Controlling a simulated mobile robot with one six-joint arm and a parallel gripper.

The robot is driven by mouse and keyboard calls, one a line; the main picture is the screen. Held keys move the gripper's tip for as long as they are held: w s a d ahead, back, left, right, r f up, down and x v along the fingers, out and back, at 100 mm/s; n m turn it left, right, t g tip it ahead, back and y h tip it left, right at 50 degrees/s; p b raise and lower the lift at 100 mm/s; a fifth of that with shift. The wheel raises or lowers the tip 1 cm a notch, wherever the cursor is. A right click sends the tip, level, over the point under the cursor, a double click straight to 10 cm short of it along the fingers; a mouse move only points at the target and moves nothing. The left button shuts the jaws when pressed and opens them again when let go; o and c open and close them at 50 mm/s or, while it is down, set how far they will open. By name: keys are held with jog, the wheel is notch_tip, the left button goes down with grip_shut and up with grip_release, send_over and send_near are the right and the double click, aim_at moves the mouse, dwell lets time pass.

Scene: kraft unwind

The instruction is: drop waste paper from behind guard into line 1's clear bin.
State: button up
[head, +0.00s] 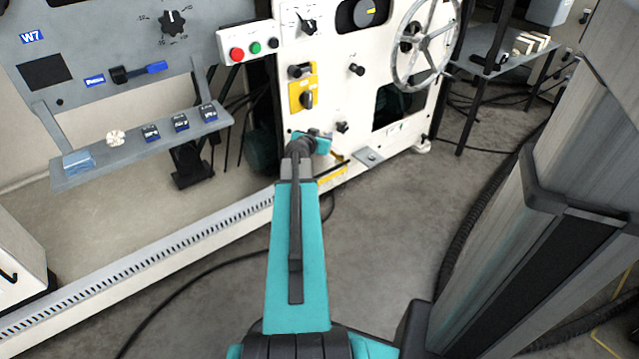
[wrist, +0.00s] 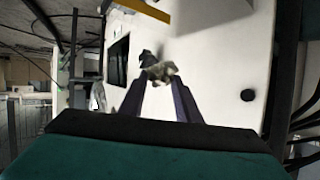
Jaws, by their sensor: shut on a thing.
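In the wrist view, a crumpled, pale grey-beige piece of waste paper (wrist: 161,72) sits between the tips of my gripper (wrist: 162,82). The two dark fingers are shut on it. Behind it is the white machine panel (wrist: 215,75). In the head view my arm reaches forward to the lower part of the white machine front (head: 345,85), and the wrist is close to it. The fingers and the paper cannot be made out there. I see no clear bin and cannot pick out the guard in either view.
A grey shelf (head: 130,157) with several small items juts out at the left. A button box (head: 245,42) and a handwheel (head: 425,42) stick out from the machine. A low white rail (head: 150,262) runs along the floor. A grey table (head: 490,52) stands back right; open floor lies between.

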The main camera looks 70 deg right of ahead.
jog(key=shift+f+b, duration=0.65)
jog(key=shift+f, duration=0.9)
jog(key=o, duration=1.1)
jog(key=shift+a+r, duration=0.1)
jog(key=shift+a, duration=0.05)
jog(key=p+v, duration=0.4)
jog(key=v, duration=0.7)
jog(key=shift+r, duration=0.25)
jog(key=p, duration=0.3)
jog(key=shift+s+a+r, duration=0.1)
jog(key=shift+a+r, duration=0.05)
jog(key=shift+a, duration=0.15)
